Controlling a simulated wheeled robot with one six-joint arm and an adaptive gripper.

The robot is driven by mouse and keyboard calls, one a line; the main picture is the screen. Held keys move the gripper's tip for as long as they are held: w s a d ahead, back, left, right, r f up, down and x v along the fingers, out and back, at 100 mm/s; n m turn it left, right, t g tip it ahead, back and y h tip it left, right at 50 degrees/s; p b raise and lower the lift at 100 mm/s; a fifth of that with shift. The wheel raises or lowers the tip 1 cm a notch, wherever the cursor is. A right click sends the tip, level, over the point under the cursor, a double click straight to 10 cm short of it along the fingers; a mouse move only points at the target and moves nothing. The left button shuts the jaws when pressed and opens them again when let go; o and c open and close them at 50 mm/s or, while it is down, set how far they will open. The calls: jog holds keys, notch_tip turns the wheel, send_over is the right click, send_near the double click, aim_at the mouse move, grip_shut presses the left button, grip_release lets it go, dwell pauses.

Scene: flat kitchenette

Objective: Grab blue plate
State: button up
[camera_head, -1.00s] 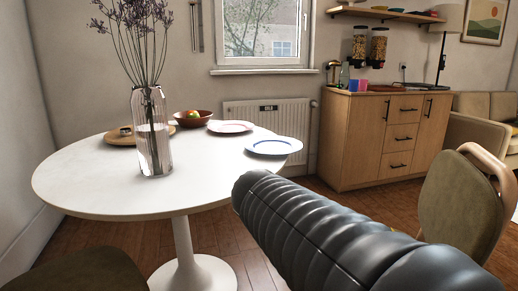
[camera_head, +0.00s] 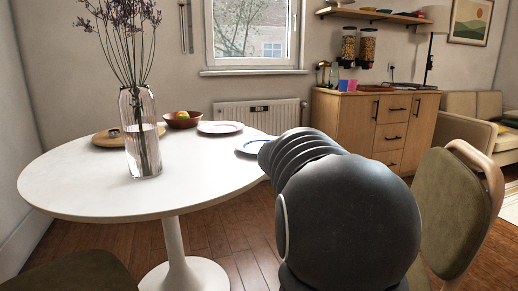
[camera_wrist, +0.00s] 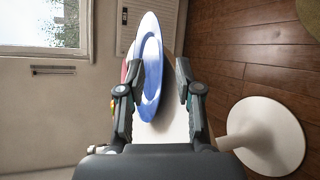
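The blue plate (camera_head: 249,146), white with a blue rim, lies at the right edge of the round white table (camera_head: 75,187). My arm hides its right part in the head view. In the wrist view the blue plate (camera_wrist: 150,62) looks bright blue and lies ahead, between the lines of the two fingers. My gripper (camera_wrist: 154,78) is open, its fingers spread wide on either side of the plate. I see a gap at the right finger; I cannot tell whether the left finger touches it. The head view does not show the fingers.
A second plate (camera_head: 219,127) lies just behind the blue one, beside a brown bowl (camera_head: 182,120) with fruit. A tall glass vase (camera_head: 141,135) stands mid-table. A chair (camera_head: 447,205) stands at the right, and a wooden cabinet (camera_head: 358,123) behind.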

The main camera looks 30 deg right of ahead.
jog(key=shift+a+p+x, duration=0.25)
jog(key=shift+p+x, duration=0.2)
jog(key=shift+x, duration=3.95)
jog(key=shift+w, duration=0.2)
grip_shut()
